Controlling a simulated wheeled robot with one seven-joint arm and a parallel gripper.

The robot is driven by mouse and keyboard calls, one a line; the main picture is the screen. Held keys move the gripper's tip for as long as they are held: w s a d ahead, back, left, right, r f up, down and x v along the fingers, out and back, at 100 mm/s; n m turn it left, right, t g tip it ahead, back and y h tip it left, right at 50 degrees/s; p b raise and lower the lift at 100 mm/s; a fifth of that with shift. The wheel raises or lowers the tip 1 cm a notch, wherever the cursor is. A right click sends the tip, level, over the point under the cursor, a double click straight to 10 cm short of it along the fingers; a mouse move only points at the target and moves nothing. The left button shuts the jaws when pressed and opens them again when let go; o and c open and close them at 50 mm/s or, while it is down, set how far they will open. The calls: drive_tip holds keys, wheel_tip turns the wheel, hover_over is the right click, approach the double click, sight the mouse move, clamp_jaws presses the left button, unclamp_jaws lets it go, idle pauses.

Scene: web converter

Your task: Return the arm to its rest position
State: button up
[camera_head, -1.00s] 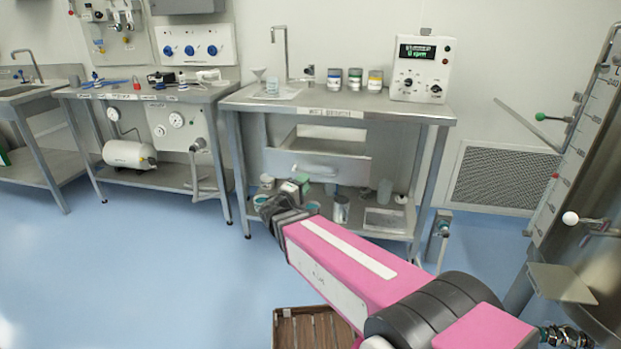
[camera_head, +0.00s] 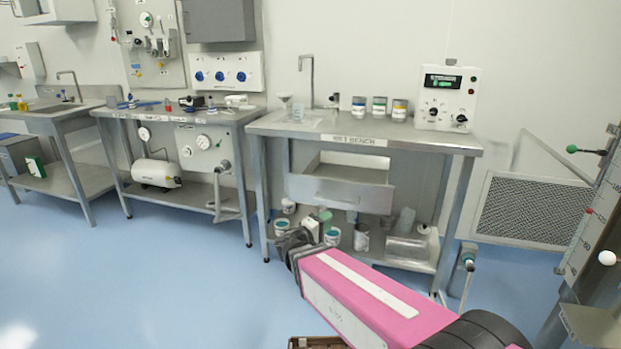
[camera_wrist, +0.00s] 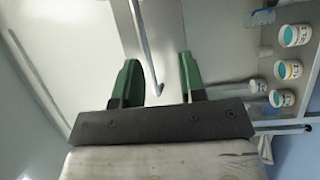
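My pink arm reaches up from the bottom right of the head view, with my gripper (camera_head: 310,232) at its far end, in front of the wet bench's lower shelf. In the wrist view my gripper (camera_wrist: 158,82) shows two green fingers set apart with nothing held between them. A grey bar and a pale panel show behind the gap. The fingertips are small and partly hidden in the head view.
The wet bench (camera_head: 375,132) carries several jars and a dial box (camera_head: 446,98). Its drawer (camera_head: 340,190) stands open. Several pots sit on its lower shelf. Another bench (camera_head: 180,113) stands left. A scaled column (camera_head: 592,215) rises at right. Blue floor is clear at left.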

drive_tip(key=s+d+f+m+g+y, duration=0.8)
drive_tip(key=d+f+g+y, duration=0.4)
drive_tip(key=f, duration=0.3)
drive_tip(key=shift+s+g+y, duration=0.6)
drive_tip(key=shift+s, duration=0.1)
